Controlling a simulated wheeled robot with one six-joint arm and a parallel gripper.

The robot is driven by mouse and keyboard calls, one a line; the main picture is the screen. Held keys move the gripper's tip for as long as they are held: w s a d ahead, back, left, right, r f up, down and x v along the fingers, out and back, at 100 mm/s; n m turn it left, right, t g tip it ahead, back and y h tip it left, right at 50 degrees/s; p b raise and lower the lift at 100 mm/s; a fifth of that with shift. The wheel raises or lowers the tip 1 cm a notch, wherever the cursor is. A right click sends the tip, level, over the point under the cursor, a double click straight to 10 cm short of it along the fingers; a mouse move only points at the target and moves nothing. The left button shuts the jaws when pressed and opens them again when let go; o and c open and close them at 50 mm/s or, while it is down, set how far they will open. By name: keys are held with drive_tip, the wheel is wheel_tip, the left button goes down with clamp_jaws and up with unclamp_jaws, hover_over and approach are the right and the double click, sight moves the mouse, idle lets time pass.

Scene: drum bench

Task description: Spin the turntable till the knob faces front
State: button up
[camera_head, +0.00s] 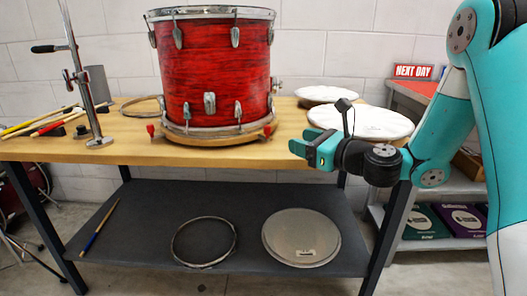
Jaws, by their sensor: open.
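A red drum (213,75) with silver hardware stands upright on a round wooden turntable (215,142) on the bench. A small red knob (151,129) sticks up at the turntable's left edge, and a second red knob (267,131) shows at its right front edge. A silver fitting (276,84) sticks out from the drum's right side. My gripper (303,149) is open and empty, right of the turntable near the bench's front edge, and appears apart from it. The turntable's back is hidden by the drum.
White drumheads (360,120) lie on the bench behind my arm. Drumsticks (38,122) and a metal stand (84,90) are at the left. The lower shelf (130,230) holds a hoop, a drumhead and a stick. The bench front left of the turntable is clear.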

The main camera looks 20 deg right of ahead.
drive_tip(key=w+m+p, duration=0.1)
drive_tip(key=w+p, duration=0.1)
drive_tip(key=p, duration=0.1)
drive_tip(key=w+p, duration=0.3)
drive_tip(key=p, duration=0.1)
drive_tip(key=w+a+m+t+h+p, duration=0.1)
drive_tip(key=w+p, duration=0.2)
drive_tip(key=p, duration=0.1)
drive_tip(key=shift+f+m, duration=0.2)
drive_tip(key=shift+m, duration=0.1)
drive_tip(key=p+x, duration=0.3)
drive_tip(key=p, duration=0.4)
drive_tip(key=shift+w+a, duration=0.1)
drive_tip(key=x, duration=0.4)
drive_tip(key=f+x, duration=0.1)
drive_tip(key=x, duration=0.1)
drive_tip(key=shift+p, duration=0.4)
